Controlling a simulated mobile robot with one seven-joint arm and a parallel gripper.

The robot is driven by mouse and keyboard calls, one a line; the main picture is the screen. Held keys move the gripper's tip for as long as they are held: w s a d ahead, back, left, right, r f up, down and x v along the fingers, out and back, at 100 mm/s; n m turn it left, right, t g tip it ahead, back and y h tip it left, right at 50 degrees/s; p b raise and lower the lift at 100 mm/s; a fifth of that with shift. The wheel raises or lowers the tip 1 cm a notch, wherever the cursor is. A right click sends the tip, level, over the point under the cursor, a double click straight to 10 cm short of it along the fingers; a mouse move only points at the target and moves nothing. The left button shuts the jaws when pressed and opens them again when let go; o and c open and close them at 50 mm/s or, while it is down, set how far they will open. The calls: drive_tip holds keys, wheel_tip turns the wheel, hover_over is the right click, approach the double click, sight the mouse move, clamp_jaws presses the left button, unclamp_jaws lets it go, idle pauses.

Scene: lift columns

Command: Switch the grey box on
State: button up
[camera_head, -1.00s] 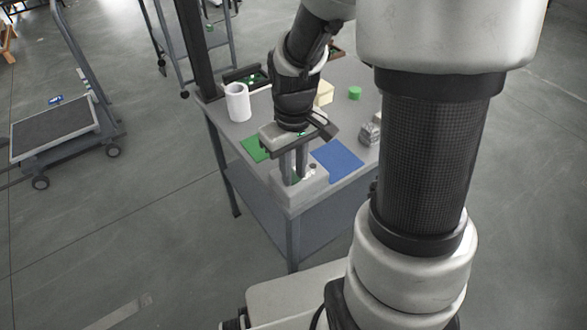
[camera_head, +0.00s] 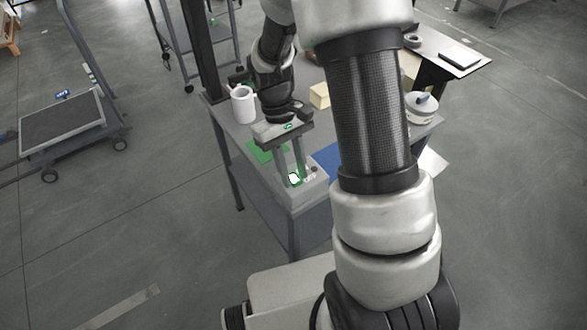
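The grey box (camera_head: 307,190) sits at the near corner of the grey table, with a small dark round part (camera_head: 314,169) on its top. My gripper (camera_head: 293,182) points down over the box. Its two fingers are a little apart, with their tips at or just above the top. A bright white spot with green edges (camera_head: 294,178) shows between the fingertips. I cannot tell whether it is a lit switch, nor whether the fingers touch it. The fingers hide part of the box top.
On the table (camera_head: 237,133) are a white mug (camera_head: 243,105), a green mat (camera_head: 262,151), a blue mat (camera_head: 328,160) partly behind my arm, and a yellowish block (camera_head: 319,95). A round white container (camera_head: 421,108) is at right. A cart (camera_head: 62,122) stands left on open floor.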

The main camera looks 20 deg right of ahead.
drive_tip(key=shift+o, duration=0.9)
drive_tip(key=p+v, duration=0.2)
drive_tip(key=v, duration=1.5)
drive_tip(key=shift+r, duration=0.2)
drive_tip(key=shift+w, duration=0.1)
drive_tip(key=s+d+r+m+t+y+p, duration=0.1)
drive_tip(key=s+r+m+t+p, duration=0.2)
drive_tip(key=s+r+t+p, duration=0.6)
drive_tip(key=shift+s+d+r+m, duration=0.3)
drive_tip(key=shift+s+r, duration=3.6)
drive_tip(key=shift+r, duration=1.5)
